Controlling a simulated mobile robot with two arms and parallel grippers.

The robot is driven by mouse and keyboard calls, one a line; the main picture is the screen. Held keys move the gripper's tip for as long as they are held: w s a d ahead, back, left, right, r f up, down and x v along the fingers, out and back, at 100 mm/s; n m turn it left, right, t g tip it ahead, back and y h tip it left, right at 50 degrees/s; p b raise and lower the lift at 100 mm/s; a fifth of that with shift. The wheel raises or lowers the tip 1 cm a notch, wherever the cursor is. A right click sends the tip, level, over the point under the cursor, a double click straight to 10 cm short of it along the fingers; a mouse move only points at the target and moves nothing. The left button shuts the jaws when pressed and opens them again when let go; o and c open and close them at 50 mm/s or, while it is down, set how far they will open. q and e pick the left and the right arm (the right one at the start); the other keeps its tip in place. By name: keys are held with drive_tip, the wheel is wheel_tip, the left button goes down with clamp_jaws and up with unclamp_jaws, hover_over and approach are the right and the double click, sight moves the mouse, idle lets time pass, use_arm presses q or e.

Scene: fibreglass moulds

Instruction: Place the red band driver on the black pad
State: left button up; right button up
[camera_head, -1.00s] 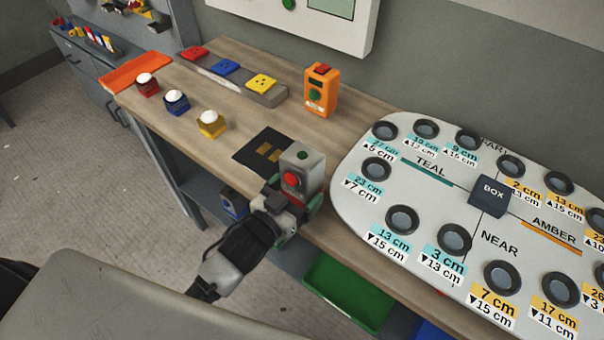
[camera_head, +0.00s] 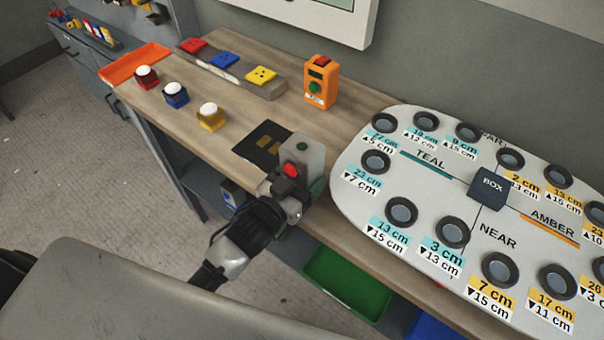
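The black pad (camera_head: 247,151), with tan markings, lies flat on the bench. Its top is bare, and its right end meets a grey box in the picture. My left gripper (camera_head: 290,192) is at the bench's front edge, low against the grey box (camera_head: 311,152), just right of the pad. A red part (camera_head: 291,170) shows between the gripper and the box; I cannot tell what it belongs to. The fingertips are largely hidden, so their opening is unclear. I cannot pick out the red band driver for certain. My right gripper is out of view.
Red, blue and yellow holders with white tops (camera_head: 210,116) stand left of the pad. An orange box (camera_head: 321,82) stands behind it. A large labelled board (camera_head: 345,150) with round sockets fills the right. A green bin (camera_head: 346,284) sits below the bench.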

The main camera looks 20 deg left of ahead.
sight(302, 146)
use_arm(q)
wheel_tip(302, 146, up, 10)
drive_tip(key=shift+f, duration=0.15)
drive_tip(key=s+a+f+n+t+y, duration=0.1)
drive_tip(key=s+a+f+n+y, duration=0.3)
drive_tip(key=s, duration=0.5)
drive_tip(key=shift+a+y, duration=1.05)
drive_tip(key=shift+y, duration=0.05)
drive_tip(key=w+d+r+m+h, duration=0.1)
drive_tip(key=w+d+h, duration=0.1)
drive_tip(key=w, duration=0.1)
drive_tip(key=w+d+r+m+h, duration=0.1)
drive_tip(key=w+d+h, duration=0.1)
drive_tip(key=w, duration=0.1)
drive_tip(key=w+d+r+m+g+h, duration=0.1)
drive_tip(key=w+d+r+m+h, duration=0.1)
drive_tip(key=w, duration=0.1)
